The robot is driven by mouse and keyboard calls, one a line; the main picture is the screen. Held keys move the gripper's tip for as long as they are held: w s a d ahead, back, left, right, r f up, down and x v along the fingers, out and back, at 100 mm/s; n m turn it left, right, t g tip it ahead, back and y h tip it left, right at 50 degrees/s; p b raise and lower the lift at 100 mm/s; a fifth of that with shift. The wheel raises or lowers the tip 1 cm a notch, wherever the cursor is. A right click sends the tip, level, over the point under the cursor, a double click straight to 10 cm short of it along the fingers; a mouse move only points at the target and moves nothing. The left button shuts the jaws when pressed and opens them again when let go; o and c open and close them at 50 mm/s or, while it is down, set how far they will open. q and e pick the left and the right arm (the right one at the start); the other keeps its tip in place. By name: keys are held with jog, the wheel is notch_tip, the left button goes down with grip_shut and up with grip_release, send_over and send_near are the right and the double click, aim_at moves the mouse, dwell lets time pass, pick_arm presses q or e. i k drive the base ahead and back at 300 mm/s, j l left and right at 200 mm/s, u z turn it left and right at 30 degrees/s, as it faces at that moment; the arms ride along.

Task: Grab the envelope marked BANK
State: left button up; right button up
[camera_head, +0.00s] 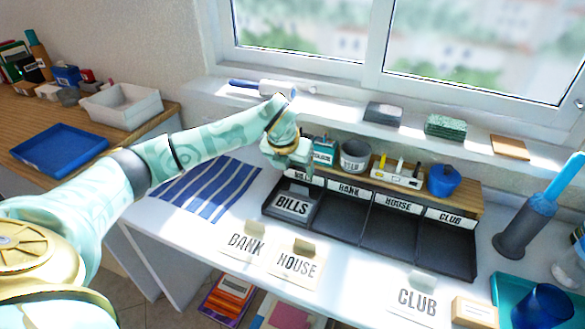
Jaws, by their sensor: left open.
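The envelope marked BANK (244,246) lies flat on the white desk, left of the HOUSE envelope (295,266) and close beside it. A small tan tab stands at its upper edge. The CLUB envelope (417,301) lies farther right. A BILLS envelope (292,204) sits in the leftmost compartment of the dark sorter (345,246). My left gripper (296,163) is open, above the back left of the sorter and well apart from the BANK envelope. Its fingertips are small and hard to make out. My right gripper is not in view.
The sorter's compartments labelled BANK, HOUSE and CLUB look empty. Cups and a pen holder (396,178) stand on its wooden top. A striped blue cloth (208,188) lies left of the sorter. A teal tray (508,291) with a blue cup is at right.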

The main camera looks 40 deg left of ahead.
aim_at(250, 243)
jog(key=u, duration=1.45)
